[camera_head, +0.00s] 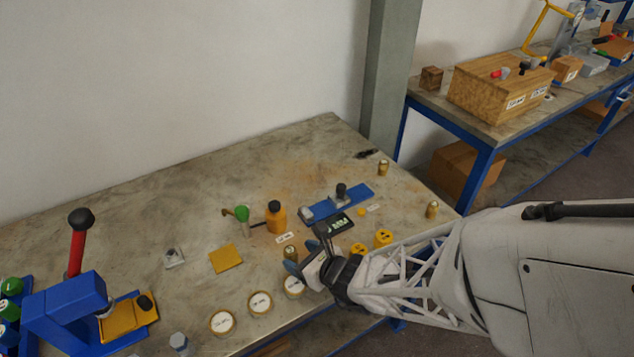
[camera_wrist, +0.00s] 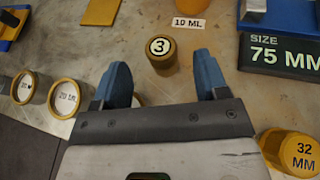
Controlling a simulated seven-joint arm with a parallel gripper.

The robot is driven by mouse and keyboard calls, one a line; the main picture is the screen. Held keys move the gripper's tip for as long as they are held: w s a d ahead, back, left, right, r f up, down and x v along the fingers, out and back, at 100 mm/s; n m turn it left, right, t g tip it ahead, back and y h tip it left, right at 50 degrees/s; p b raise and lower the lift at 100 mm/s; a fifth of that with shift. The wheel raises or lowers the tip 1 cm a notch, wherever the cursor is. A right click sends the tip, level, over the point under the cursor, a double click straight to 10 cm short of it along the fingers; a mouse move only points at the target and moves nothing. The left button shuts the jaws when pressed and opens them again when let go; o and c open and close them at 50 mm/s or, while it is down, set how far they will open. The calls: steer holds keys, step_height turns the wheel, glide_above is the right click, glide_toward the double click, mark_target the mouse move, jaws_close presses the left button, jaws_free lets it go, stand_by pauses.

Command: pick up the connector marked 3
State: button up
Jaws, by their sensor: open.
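The connector marked 3 (camera_wrist: 161,48) is a small brass cylinder with a black 3 on a white disc on its top. It stands upright on the bench; in the head view it shows as a small brass piece (camera_head: 290,251) beside my gripper (camera_head: 305,257). In the wrist view my gripper (camera_wrist: 160,73) has its two blue fingers spread apart. The connector appears in the gap between the fingertips, touching neither as far as I can see. The height of the fingertips over the bench is hard to tell.
A dark SIZE 75 MM sign (camera_wrist: 279,55) and a yellow 32 MM piece (camera_wrist: 291,150) lie to the right. Round labelled vessels (camera_head: 260,302) stand at the front edge. A 10 ML label (camera_wrist: 189,23) lies behind the connector. A yellow plate (camera_head: 226,259) lies left.

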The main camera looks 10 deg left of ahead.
mark_target(293, 252)
steer(key=shift+x, duration=2.3)
steer(key=shift+d, duration=0.1)
steer(key=c, duration=1.1)
